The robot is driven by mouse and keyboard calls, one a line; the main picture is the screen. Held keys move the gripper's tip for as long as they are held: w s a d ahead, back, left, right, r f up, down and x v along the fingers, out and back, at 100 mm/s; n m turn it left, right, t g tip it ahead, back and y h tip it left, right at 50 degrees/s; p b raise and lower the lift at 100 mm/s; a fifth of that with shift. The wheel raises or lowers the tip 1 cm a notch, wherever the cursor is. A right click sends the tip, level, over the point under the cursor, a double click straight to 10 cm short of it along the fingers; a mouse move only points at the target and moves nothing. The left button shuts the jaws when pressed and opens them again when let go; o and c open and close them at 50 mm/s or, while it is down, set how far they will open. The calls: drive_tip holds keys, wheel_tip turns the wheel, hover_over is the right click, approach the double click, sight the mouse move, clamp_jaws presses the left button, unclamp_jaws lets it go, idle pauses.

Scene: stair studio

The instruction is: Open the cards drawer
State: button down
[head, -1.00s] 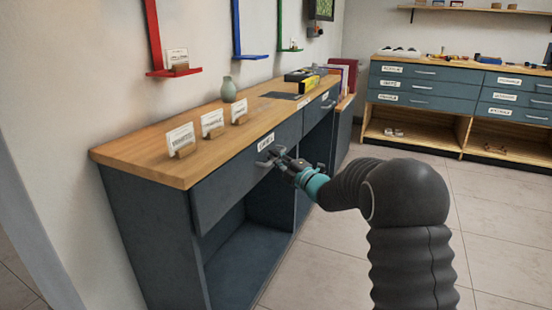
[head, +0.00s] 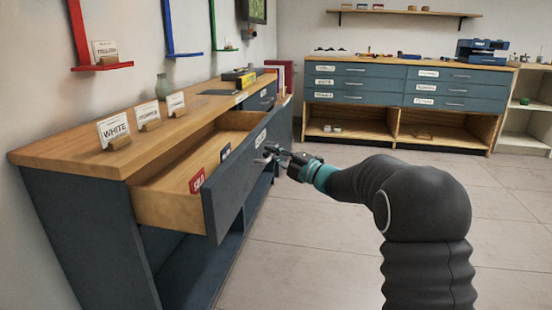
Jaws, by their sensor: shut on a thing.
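The drawer (head: 238,185) with a dark blue-grey front stands pulled out from the wood-topped desk (head: 60,143) on the left. Its light wooden inside shows, with a red label (head: 197,180) and a dark label (head: 225,152) in it. A white label sits on the drawer front, too small to read. My gripper (head: 272,156) is shut on the drawer's handle (head: 263,160) at the outer face of the front. The gripper fingers hide part of the handle.
A blue-drawered cabinet (head: 406,87) stands at the back. The tiled floor (head: 330,255) between is clear.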

drive_tip(key=shift+s+d+b, duration=0.15)
drive_tip(key=shift+d, duration=0.7)
drive_tip(key=shift+s+d+b, duration=0.1)
drive_tip(key=shift+d+b, duration=0.05)
drive_tip(key=shift+d, duration=0.7)
drive_tip(key=c, duration=1.2)
unclamp_jaws()
drive_tip(key=shift+d, duration=0.1)
drive_tip(key=v, duration=1.2)
